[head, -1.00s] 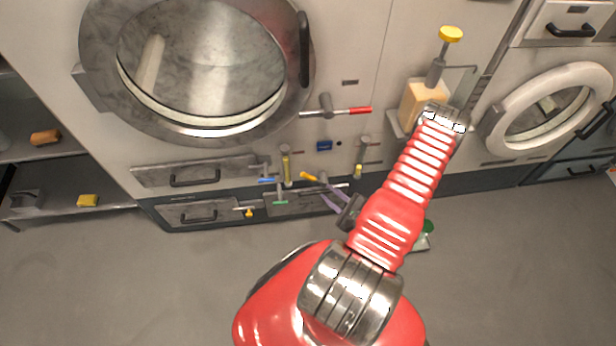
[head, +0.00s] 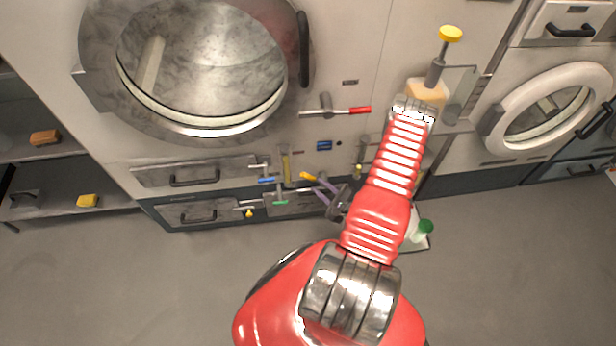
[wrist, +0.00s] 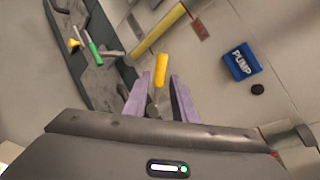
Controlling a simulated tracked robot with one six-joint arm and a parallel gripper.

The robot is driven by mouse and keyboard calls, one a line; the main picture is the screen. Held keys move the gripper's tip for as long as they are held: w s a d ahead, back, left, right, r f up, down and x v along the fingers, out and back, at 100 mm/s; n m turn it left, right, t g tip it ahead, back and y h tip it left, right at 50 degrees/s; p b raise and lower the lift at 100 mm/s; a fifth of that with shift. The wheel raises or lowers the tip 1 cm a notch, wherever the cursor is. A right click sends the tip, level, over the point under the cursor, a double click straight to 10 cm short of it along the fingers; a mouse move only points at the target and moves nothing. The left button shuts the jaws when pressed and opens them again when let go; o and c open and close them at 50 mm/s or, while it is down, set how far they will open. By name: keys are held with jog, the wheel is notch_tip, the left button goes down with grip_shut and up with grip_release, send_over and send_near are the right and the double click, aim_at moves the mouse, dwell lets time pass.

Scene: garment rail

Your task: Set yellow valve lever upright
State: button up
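In the wrist view the yellow lever (wrist: 161,70) stands out between and just beyond the purple fingertips. My gripper (wrist: 158,81) is open, with one finger on each side of the lever's grey stem and visible gaps. In the head view my gripper (head: 323,190) is just right of and below the lever. The lever's pivot is partly hidden.
Blue (head: 266,181) and green (head: 280,203) handles and a small yellow-tipped one (head: 249,213) are to the left. A yellow vertical tube (head: 287,167) is close by. A green-capped bottle (head: 424,228) stands behind my arm.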

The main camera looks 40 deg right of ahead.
aim_at(309, 179)
jog(key=x, duration=0.8)
jog(key=shift+w+f, duration=0.1)
grip_shut()
dwell(0.4)
